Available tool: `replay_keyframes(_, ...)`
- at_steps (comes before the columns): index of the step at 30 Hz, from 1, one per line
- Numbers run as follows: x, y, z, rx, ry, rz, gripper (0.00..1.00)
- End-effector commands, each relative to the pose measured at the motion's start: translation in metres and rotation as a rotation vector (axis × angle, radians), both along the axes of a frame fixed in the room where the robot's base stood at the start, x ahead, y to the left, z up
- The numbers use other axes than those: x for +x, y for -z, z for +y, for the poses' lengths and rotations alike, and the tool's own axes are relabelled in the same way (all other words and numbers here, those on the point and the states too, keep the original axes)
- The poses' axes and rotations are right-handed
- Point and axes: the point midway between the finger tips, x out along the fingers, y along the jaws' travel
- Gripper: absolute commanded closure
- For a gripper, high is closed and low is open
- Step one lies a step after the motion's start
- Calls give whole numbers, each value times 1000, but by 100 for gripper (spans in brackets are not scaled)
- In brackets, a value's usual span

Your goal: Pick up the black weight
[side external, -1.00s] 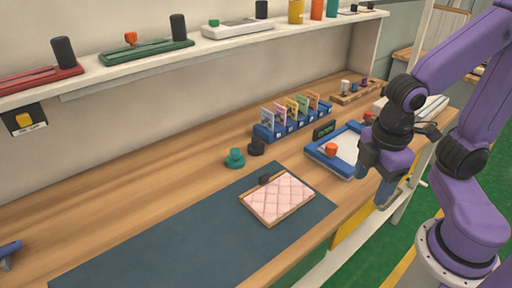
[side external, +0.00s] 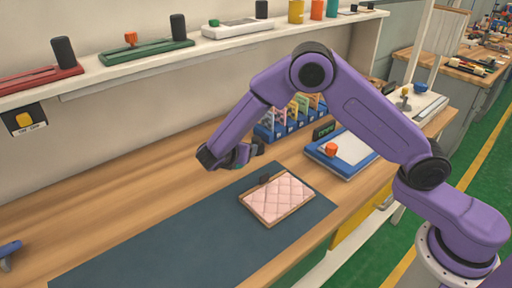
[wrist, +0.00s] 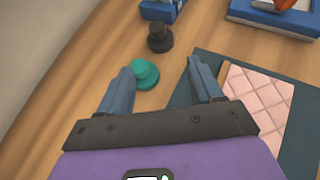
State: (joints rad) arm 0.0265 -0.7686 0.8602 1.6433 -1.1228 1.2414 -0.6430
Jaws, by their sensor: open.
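The black weight (wrist: 160,38), a squat knobbed disc, stands on the wooden bench beyond my fingertips in the wrist view. In the side view its dark shape (side external: 258,147) shows just right of my gripper (side external: 240,156). A teal weight (wrist: 144,74) of similar shape stands nearer, by the left finger. In the wrist view my gripper (wrist: 160,68) is open, with nothing held between its fingers. The side view hides most of the teal weight behind my gripper.
A pink quilted mattress (side external: 277,198) lies on the dark mat (side external: 190,242). A blue rack of cards (side external: 290,123) and a blue-framed tray (side external: 345,150) with an orange knob stand beyond. The bench at left is mostly clear.

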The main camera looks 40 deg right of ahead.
Motion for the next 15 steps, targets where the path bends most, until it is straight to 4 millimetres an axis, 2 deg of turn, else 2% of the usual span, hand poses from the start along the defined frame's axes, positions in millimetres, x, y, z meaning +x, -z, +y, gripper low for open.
replay_keyframes(5, 12, 8, -3, -41, -21, 6, 34)
replay_keyframes(15, 39, 36, -47, -39, -17, 6, 34)
